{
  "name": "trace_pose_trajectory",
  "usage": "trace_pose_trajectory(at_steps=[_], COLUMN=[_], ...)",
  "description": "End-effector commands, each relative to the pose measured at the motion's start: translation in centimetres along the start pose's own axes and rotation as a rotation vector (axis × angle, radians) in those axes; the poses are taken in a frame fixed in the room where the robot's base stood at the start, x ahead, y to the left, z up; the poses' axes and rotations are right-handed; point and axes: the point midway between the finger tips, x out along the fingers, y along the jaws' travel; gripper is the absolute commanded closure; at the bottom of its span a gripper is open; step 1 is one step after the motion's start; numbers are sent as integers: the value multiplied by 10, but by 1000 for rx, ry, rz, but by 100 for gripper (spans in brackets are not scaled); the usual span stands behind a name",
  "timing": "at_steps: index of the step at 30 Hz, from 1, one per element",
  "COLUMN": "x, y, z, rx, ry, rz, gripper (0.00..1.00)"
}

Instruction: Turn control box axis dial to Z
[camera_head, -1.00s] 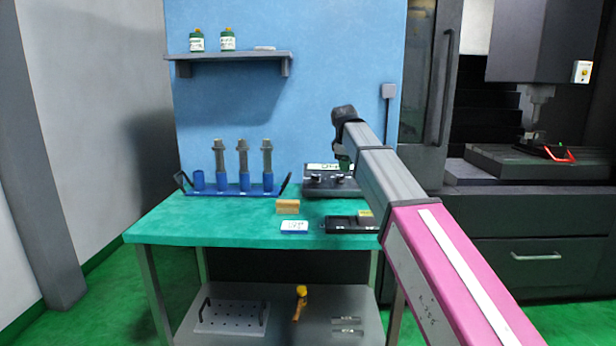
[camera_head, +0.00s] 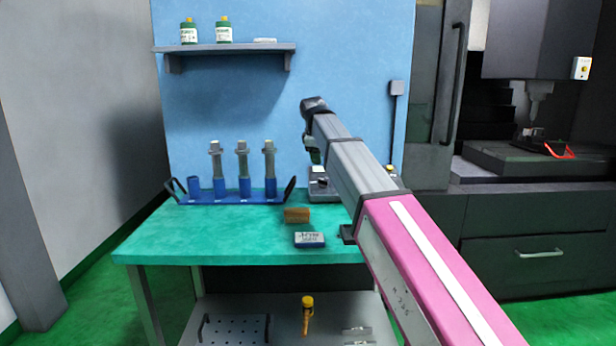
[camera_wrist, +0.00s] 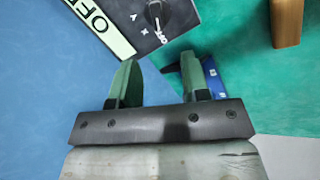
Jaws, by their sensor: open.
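The control box (camera_wrist: 148,22) is dark, with a pale label strip (camera_wrist: 100,22) of large letters, and lies at the top of the wrist view. Its dark axis dial (camera_wrist: 157,13) is partly cut off by the top edge. Small white marks, including A and X, lie beside it; I cannot tell which one the dial points to.
A blue rack (camera_head: 230,197) with grey tool holders stands left of the box; part of it appears behind the right finger. A wooden block (camera_head: 297,215) and a small labelled blue box (camera_head: 309,239) lie in front. The left front of the green table (camera_head: 190,238) is clear.

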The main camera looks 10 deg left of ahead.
Motion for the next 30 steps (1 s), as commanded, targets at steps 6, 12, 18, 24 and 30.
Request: trace_pose_trajectory(at_steps=[6, 12, 18, 24, 30], x=[10, 40, 76, 99, 108], y=[0, 0, -1, 0, 0], z=[0, 0, 0, 0, 0], rx=[0, 0, 0, 0, 0], ry=[-1, -1, -1, 0, 0], rz=[0, -1, -2, -1, 0], gripper=[57, 57, 57, 57, 57])
